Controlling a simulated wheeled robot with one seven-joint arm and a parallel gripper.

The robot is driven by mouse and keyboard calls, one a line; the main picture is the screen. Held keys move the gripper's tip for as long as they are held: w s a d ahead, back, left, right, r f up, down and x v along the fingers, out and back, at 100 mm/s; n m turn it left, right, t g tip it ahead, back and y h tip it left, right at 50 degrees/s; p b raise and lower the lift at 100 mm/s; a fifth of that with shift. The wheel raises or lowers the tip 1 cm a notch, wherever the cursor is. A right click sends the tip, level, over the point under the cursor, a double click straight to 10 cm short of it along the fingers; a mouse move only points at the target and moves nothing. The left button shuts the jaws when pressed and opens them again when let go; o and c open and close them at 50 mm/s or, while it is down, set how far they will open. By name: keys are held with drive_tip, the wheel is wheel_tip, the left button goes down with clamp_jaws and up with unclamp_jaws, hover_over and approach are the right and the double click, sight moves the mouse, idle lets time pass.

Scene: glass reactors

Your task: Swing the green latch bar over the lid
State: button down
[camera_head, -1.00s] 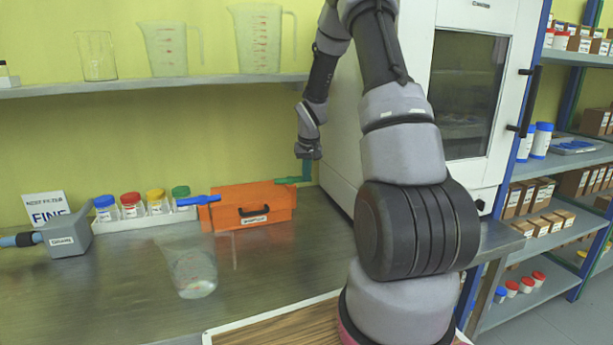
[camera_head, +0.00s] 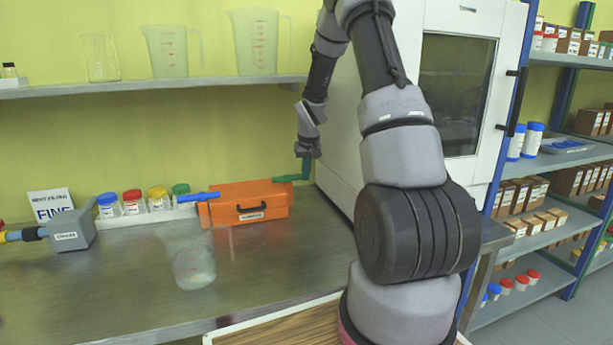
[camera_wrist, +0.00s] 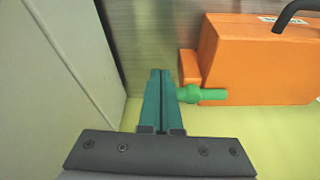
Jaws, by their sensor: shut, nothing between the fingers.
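The green latch bar (camera_head: 287,179) sits at the right end of the orange box (camera_head: 226,209), at lid height. In the head view it points right, away from the lid (camera_head: 240,187). My gripper (camera_head: 306,178) is shut and empty, its teal fingers pointing down just right of the bar's end. In the wrist view the shut fingers (camera_wrist: 161,73) are right beside the knobbed end of the green bar (camera_wrist: 205,95); I cannot tell whether they touch. A blue latch bar (camera_head: 199,196) sits at the box's left end and points left.
A clear beaker (camera_head: 193,262) stands on the bench in front of the box. Several jars with coloured lids (camera_head: 157,199) stand in a rack left of it. A white cabinet (camera_head: 345,150) stands close on the right. A shelf (camera_head: 150,88) with glassware hangs above.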

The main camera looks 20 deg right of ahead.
drive_tip(key=s+a+r+m+t, duration=0.1)
drive_tip(key=s+a+r, duration=0.3)
drive_tip(key=s+r, duration=0.6)
drive_tip(key=s+a+r+t, duration=0.1)
drive_tip(key=s+a+r, duration=0.2)
drive_tip(key=s+r, duration=0.75)
drive_tip(key=s+a+r+t+y, duration=0.1)
drive_tip(key=s+a+r, duration=0.2)
drive_tip(key=s, duration=0.4)
drive_tip(key=s+a+r+m+y, duration=0.1)
drive_tip(key=s+a+r, duration=0.2)
drive_tip(key=s+r, duration=0.2)
drive_tip(key=shift+s+a+t+y, duration=0.15)
drive_tip(key=shift+s+t+y, duration=0.2)
drive_tip(key=shift+s, duration=0.6)
